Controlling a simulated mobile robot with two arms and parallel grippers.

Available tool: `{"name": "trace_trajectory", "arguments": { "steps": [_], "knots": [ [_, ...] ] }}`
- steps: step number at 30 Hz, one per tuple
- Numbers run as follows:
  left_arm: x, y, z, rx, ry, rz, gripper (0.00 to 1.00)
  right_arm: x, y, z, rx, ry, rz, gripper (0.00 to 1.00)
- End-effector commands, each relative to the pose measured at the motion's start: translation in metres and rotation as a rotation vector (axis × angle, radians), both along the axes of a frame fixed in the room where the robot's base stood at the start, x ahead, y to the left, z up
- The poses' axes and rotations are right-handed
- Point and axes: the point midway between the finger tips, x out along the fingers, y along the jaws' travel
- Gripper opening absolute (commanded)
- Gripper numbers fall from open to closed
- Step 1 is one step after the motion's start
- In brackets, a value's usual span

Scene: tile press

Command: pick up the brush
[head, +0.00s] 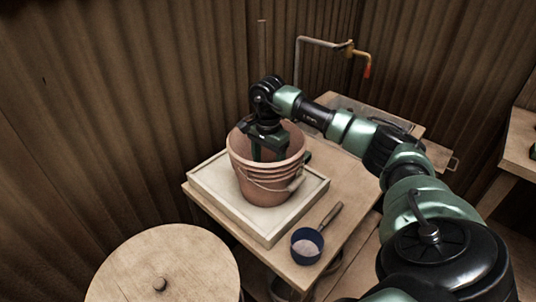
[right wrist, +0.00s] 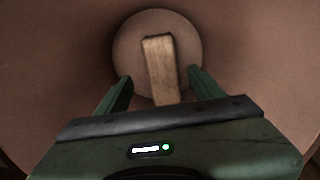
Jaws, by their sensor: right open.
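A terracotta-coloured bucket (head: 262,172) with a wire handle stands upright on a pale square tray (head: 215,194) on the wooden table. My right gripper (head: 268,148) points down into the bucket's mouth, and its fingertips are hidden there in the head view. In the right wrist view a flat wooden piece (right wrist: 162,68), which looks like the brush, shows inside the bucket over its round floor. The open fingers of the right gripper (right wrist: 160,77) are on either side of it, with gaps on both sides. Bristles are not visible. My left gripper is not in view.
A dark blue scoop (head: 307,246) with a wooden handle lies at the table's front. A round wooden lid (head: 168,262) with a knob is at the lower left. A bent pipe tap (head: 345,48) with a red end rises behind. Corrugated walls close in the back and left.

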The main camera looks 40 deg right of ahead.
Motion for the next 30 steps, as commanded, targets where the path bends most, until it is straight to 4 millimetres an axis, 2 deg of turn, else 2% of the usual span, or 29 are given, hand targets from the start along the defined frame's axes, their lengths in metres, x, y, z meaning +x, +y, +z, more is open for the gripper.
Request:
{"name": "trace_trajectory", "arguments": {
  "steps": [9,18,20,24,26,30],
  "knots": [
    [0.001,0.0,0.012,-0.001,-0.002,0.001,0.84,0.004,-0.003,-0.043,0.002,0.001,0.001,0.67],
    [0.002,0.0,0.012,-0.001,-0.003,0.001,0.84,0.004,-0.004,-0.05,0.0,0.0,0.0,0.67],
    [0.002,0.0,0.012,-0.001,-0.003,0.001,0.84,0.004,-0.004,-0.049,0.0,0.0,0.0,0.53],
    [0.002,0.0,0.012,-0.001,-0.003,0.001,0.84,0.004,-0.004,-0.049,0.0,0.0,0.0,0.14],
    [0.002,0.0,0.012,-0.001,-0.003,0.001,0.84,0.004,-0.004,-0.049,0.0,0.0,0.0,0.0],
    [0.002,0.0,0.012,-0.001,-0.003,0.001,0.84,0.004,-0.004,-0.049,0.0,-0.001,0.0,0.0]
  ]
}}
